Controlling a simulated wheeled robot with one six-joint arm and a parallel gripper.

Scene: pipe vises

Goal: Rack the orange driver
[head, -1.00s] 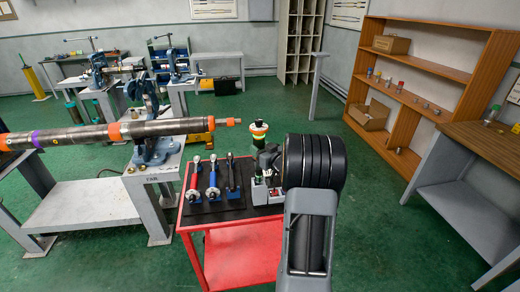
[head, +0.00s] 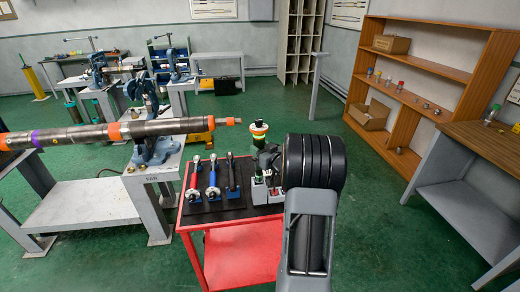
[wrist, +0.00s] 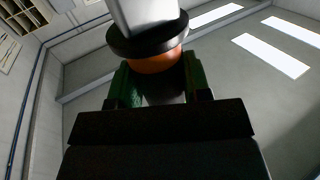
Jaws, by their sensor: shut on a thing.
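The orange driver (head: 259,130) stands upright above the red cart, with an orange band, a dark flange and a pale top. My gripper (head: 260,143) is shut on it from the right, below the flange. In the wrist view, the driver's orange part (wrist: 156,63) sits between green finger pads, under a black flange and a pale block-like end. Below it, small grey holders (head: 260,192), with a green and a red piece among them, stand on the cart's black mat. My wrist hides part of this area, so the driver's lower end is unclear.
The red cart (head: 240,258) carries red, blue and black-handled tools (head: 213,178) in stands left of the holders. A long pipe (head: 75,136) in a blue vise (head: 155,148) reaches over the cart's left side. A wooden shelf (head: 425,75) and workbench (head: 480,150) stand at right.

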